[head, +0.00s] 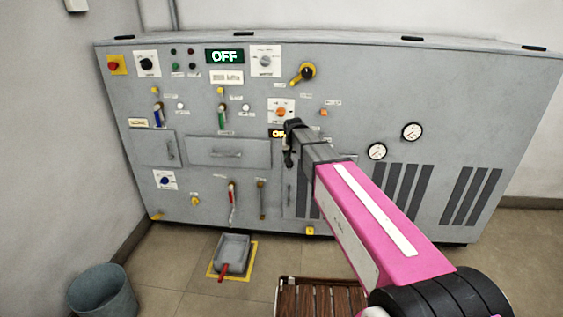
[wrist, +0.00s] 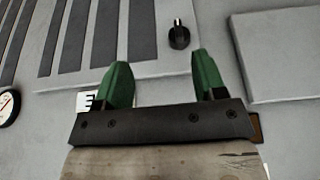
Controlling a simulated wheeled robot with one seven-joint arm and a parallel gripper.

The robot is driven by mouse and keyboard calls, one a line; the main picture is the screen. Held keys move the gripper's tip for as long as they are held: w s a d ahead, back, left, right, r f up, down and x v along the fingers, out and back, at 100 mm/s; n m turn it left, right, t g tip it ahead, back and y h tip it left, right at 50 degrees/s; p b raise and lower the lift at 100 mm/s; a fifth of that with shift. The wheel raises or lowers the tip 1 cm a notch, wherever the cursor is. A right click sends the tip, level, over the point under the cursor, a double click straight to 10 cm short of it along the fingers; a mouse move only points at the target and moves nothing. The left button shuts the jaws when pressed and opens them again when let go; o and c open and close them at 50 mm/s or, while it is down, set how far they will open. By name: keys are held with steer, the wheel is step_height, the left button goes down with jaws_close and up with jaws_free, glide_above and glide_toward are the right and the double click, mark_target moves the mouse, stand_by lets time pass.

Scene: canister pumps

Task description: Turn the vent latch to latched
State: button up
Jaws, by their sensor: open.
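A small black knob with a pale tip (wrist: 179,34), which looks like the vent latch, is on the grey cabinet face in the wrist view. It is beside a raised panel (wrist: 275,55). Its label is not seen, so I cannot tell its setting. My gripper (wrist: 162,78) is open and empty, its two green fingers apart. The knob shows beyond the fingertips, nearer the right finger, with no visible contact. In the head view my gripper (head: 291,143) is in front of the cabinet's middle, and my arm hides the face behind it.
The grey cabinet (head: 350,80) carries several knobs, levers and lamps, two gauges (head: 377,151) and louvre slots (head: 470,195). A grey tray with a red handle (head: 233,250), a slatted wooden platform (head: 320,298) and a bin (head: 103,292) are on the floor.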

steer(key=w+f, duration=0.2)
steer(key=f, duration=0.1)
steer(key=w+a+f, duration=0.1)
steer(key=w+f, duration=0.1)
steer(key=w+a+f, duration=0.1)
steer(key=w+f, duration=0.1)
steer(key=f, duration=0.1)
steer(key=shift+a+f, duration=0.15)
steer(key=shift+f, duration=0.2)
steer(key=c, duration=0.9)
